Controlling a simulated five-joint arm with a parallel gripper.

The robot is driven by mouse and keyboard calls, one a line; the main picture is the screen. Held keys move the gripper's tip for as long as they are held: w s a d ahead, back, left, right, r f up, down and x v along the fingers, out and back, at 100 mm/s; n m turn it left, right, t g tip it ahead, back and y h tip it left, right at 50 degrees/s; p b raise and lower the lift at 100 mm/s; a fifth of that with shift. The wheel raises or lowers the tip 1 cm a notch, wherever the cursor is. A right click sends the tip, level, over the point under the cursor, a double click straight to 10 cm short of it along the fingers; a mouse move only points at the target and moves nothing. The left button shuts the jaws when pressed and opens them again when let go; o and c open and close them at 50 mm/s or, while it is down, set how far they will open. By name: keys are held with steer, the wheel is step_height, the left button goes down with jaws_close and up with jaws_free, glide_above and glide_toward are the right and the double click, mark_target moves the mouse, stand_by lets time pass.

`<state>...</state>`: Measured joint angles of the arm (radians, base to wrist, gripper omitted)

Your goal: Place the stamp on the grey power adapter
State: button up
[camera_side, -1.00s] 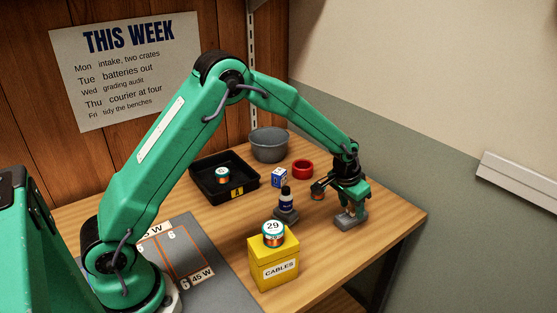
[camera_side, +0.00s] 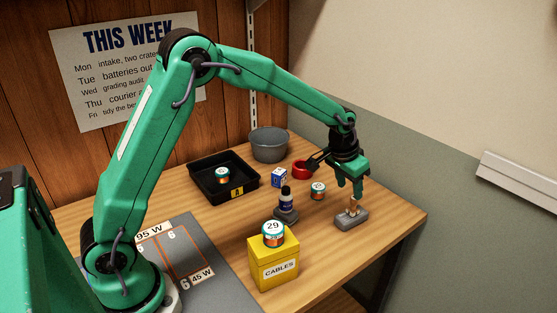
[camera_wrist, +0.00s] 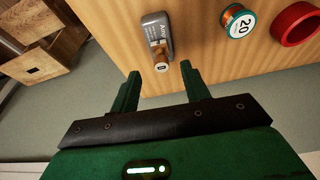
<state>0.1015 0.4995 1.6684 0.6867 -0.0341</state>
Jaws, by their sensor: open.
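The stamp (camera_side: 352,207), small with a wooden handle, stands upright on the grey power adapter (camera_side: 342,222) near the table's right edge. In the wrist view the stamp (camera_wrist: 161,66) sits at the near end of the adapter (camera_wrist: 156,27), with its handle end facing me. My gripper (camera_side: 350,188) is open and empty just above the stamp. In the wrist view its two fingers stand apart on either side of the stamp, without visible contact.
A numbered spool (camera_side: 318,191), red ring (camera_side: 302,168), blue-white box (camera_side: 279,178), grey bowl (camera_side: 269,146) and black tray (camera_side: 243,188) lie behind. A yellow cables box (camera_side: 274,267) bears another spool in front.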

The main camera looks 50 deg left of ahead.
steer(key=shift+v, duration=2.15)
steer(key=shift+s+r, duration=0.1)
steer(key=s+a+r+t, duration=0.1)
steer(key=s+a+r, duration=0.1)
steer(key=s+r, duration=0.4)
steer(key=s+a+r, duration=0.1)
steer(key=s+r, duration=0.3)
steer(key=s, duration=0.4)
steer(key=s+a+t, duration=0.1)
steer(key=s+a, duration=0.1)
steer(key=s, duration=1.4)
steer(key=shift+a+f+n, duration=0.2)
steer(key=shift+f+n, duration=0.2)
steer(key=shift+f, duration=0.05)
steer(key=shift+s, duration=0.1)
